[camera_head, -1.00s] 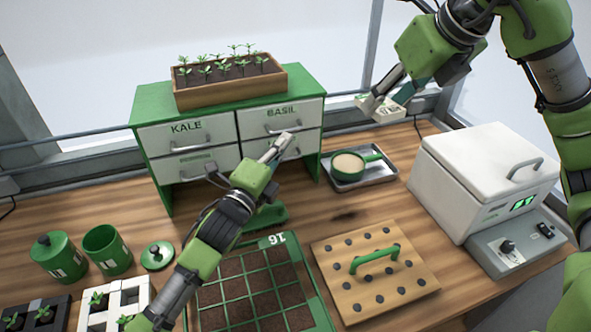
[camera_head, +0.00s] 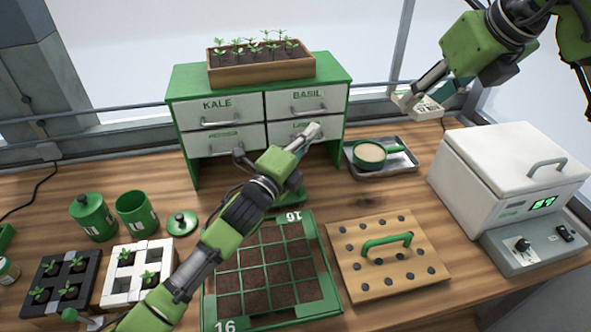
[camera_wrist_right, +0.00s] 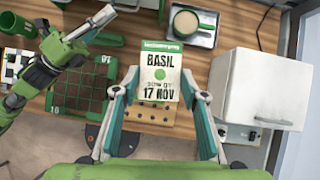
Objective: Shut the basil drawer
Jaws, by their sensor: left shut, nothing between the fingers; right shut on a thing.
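The basil drawer (camera_head: 299,106) is the upper right drawer of the green cabinet (camera_head: 182,84). Its white front looks flush with the kale drawer (camera_head: 236,104) beside it, so it appears shut. My left gripper (camera_head: 312,132) is shut and empty, just below the basil handle and in front of the lower right drawer, whose front it partly hides. I cannot tell whether it touches. My right gripper (camera_head: 408,97) is shut on a basil seed packet (camera_wrist_right: 160,72), held in the air right of the cabinet. The packet's printed face shows in the right wrist view.
A seedling box (camera_head: 262,73) stands on the cabinet. A metal tray (camera_head: 401,164) with a green scoop lies to its right. A soil tray (camera_head: 316,308), a pegged board (camera_head: 348,262) and a white lidded box (camera_head: 500,175) stand in front and right.

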